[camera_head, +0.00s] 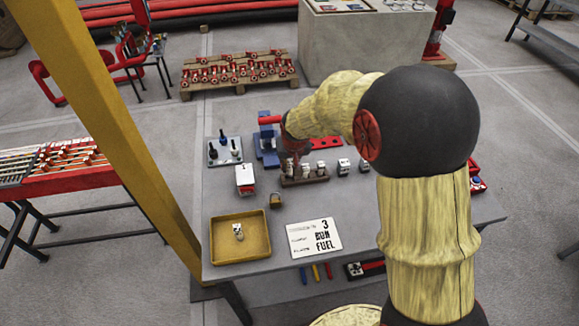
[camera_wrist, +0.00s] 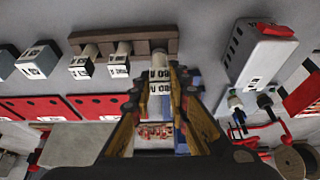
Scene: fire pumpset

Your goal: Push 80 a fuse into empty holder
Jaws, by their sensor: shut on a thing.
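A white fuse with a dark printed label (camera_wrist: 160,88) stands between the fingers of my gripper (camera_wrist: 158,108), which is shut on it. The label seems to read 80. In the wrist view its upper end meets the brown holder rack (camera_wrist: 125,42) near the rack's right end; I cannot tell how deep it sits. Two other white fuses (camera_wrist: 84,64) (camera_wrist: 119,60) stand in the rack to its left. In the head view, my gripper (camera_head: 296,156) is over the left part of the rack (camera_head: 306,181) and hides the held fuse.
A yellow tray (camera_head: 222,258) with a small white fuse (camera_head: 238,231) lies at the front left of the table. White blocks (camera_head: 344,167) stand right of the rack. A white and red box (camera_head: 245,180), a padlock (camera_head: 276,200) and a printed sheet (camera_head: 314,238) lie nearby.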

